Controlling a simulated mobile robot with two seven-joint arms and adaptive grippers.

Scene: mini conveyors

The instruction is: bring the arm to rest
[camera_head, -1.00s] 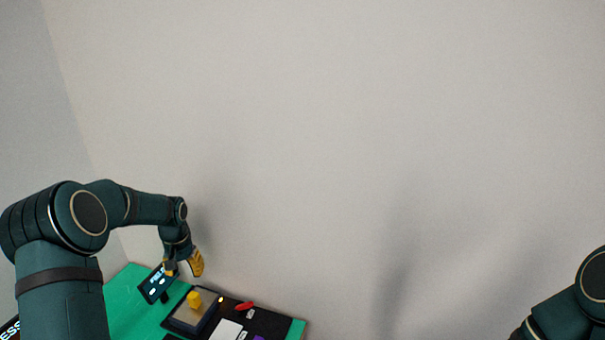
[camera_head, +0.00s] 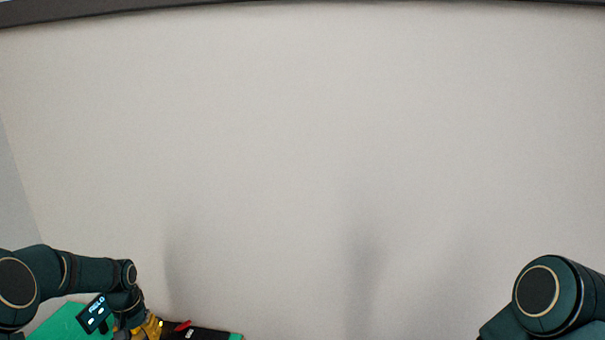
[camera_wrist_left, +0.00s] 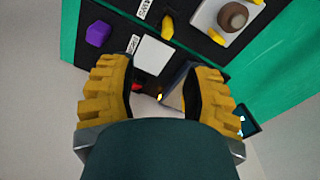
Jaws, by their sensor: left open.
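My left gripper (camera_head: 139,330) is low at the left of the head view, its yellow fingers partly cut off by the bottom edge. In the left wrist view the left gripper (camera_wrist_left: 158,88) is open, with a wide gap between its two ribbed yellow fingers and no object held. It is above the black board and green table. Only an upper part of my right arm shows at the lower right of the head view; its gripper is outside the picture.
The green table (camera_head: 58,322) bears a dark board with a red piece (camera_head: 183,325). A small display (camera_head: 95,314) stands beside my left wrist. The left wrist view shows a purple block (camera_wrist_left: 98,34), yellow pieces (camera_wrist_left: 168,27) and a white plate (camera_wrist_left: 153,54). A bare wall fills the rest.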

